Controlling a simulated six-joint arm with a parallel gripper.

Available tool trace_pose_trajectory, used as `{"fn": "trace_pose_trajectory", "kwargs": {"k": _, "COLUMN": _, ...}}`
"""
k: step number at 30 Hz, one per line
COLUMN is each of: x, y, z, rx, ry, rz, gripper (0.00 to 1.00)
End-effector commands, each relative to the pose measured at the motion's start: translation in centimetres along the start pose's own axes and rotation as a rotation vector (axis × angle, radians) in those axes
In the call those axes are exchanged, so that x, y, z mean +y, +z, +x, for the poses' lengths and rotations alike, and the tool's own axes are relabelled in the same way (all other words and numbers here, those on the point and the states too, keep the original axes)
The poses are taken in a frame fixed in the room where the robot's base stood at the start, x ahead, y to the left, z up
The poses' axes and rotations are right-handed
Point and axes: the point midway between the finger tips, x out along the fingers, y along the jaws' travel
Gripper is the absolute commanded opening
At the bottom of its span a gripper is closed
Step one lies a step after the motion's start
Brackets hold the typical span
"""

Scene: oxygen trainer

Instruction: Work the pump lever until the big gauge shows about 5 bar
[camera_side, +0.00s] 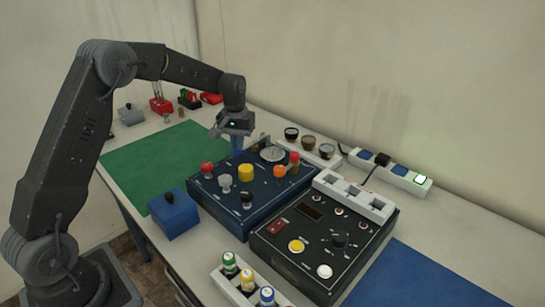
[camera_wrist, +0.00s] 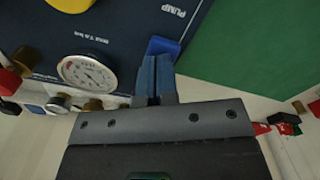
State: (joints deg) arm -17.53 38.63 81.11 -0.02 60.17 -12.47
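The blue pump panel (camera_side: 247,200) stands mid-table. The big round gauge (camera_side: 272,154) sits at its back; it also shows in the wrist view (camera_wrist: 87,73), upside down, and I cannot read its needle. The word PUMP is printed near the panel edge in the wrist view. A bright blue piece (camera_wrist: 163,46), possibly the pump lever's handle, lies at my fingertips. My gripper (camera_side: 237,146) points down at the panel's back left corner. In the wrist view its fingers (camera_wrist: 156,72) are together with only a thin line between. I cannot tell whether they touch the blue piece.
Red, grey, black, yellow and orange knobs stand on the panel, including a yellow one (camera_side: 246,172). A black control box (camera_side: 325,240) is at right, and a small blue box (camera_side: 174,213) in front. Jars (camera_side: 309,143) stand behind. The green mat (camera_side: 155,165) at left is clear.

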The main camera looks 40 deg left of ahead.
Motion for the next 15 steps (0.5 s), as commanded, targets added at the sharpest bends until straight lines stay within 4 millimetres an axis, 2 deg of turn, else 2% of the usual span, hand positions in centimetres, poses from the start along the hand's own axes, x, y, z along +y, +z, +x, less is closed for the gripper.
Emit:
{"fn": "trace_pose_trajectory", "kwargs": {"k": 7, "x": 0.0, "y": 0.0, "z": -0.4, "rx": 0.000, "ry": 0.000, "rz": 0.001, "gripper": 0.00}}
{"fn": "trace_pose_trajectory", "kwargs": {"k": 15, "x": 0.0, "y": 0.0, "z": -2.4, "rx": -0.001, "ry": -0.001, "rz": 0.001, "gripper": 0.00}}
